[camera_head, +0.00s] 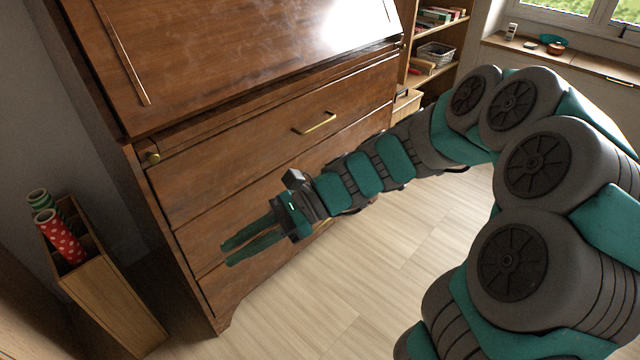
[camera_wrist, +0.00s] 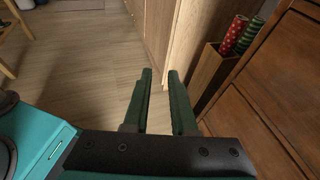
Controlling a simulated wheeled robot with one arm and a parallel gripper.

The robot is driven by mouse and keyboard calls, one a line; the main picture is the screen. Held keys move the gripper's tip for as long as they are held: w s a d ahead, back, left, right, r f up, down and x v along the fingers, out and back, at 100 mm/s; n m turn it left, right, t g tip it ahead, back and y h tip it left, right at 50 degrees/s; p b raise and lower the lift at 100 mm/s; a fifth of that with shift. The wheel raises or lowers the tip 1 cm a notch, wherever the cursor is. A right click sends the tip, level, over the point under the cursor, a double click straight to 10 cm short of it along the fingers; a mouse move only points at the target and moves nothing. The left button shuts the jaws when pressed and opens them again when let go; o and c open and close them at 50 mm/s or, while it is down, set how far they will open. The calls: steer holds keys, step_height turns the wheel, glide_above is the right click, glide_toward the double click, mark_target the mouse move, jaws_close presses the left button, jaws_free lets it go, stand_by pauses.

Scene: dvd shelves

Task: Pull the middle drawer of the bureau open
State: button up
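The brown wooden bureau (camera_head: 240,60) has a slanted front above stacked drawers, all apparently closed. The top drawer carries a brass handle (camera_head: 315,123). The middle drawer (camera_head: 228,217) is below it; my arm and gripper cover part of its front, and no handle on it shows. My gripper (camera_head: 226,254) is in front of the lower left part of the bureau in the head view, its fingers pointing left along the front. In the wrist view the fingers (camera_wrist: 159,73) are apart with nothing between them. The bureau front (camera_wrist: 275,100) is at the right there.
A wooden bin (camera_head: 105,295) with red and green wrapping rolls (camera_head: 58,238) stands left of the bureau. It also shows in the wrist view (camera_wrist: 208,80). A shelf (camera_head: 440,30) and window counter (camera_head: 570,60) are at the back. Floor (camera_head: 360,265) before the bureau is clear.

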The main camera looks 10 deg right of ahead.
steer(key=w+d+f+m+t+y+b, duration=0.1)
steer(key=w+d+f+m+t+y, duration=0.15)
steer(key=w+m, duration=0.4)
steer(key=w+d+f+m+t+y+b, duration=0.1)
steer(key=w+d+f+m+t, duration=0.15)
steer(key=w+m+t, duration=0.4)
steer(key=w+d+f+m+t+y+b, duration=0.1)
steer(key=w+d+m, duration=0.3)
steer(key=w, duration=0.4)
steer(key=w+d+f+m+t+h+b, duration=0.1)
steer(key=w+d+f+m+t+h, duration=0.2)
steer(key=w+d+f+m+t, duration=0.35)
steer(key=w+d+f+m+t+h, duration=0.4)
steer(key=d+f+m, duration=0.5)
steer(key=d, duration=0.1)
steer(key=shift+n+g+y, duration=0.25)
steer(key=shift+r+b+x, duration=0.1)
steer(key=shift+b+x, duration=0.1)
steer(key=shift+x, duration=1.7)
steer(key=shift+r+b+x, duration=0.15)
steer(key=shift+b+x, duration=0.05)
steer(key=shift+x, duration=1.65)
steer(key=shift+s+a, duration=0.2)
steer(key=shift+c, duration=0.2)
jaws_close()
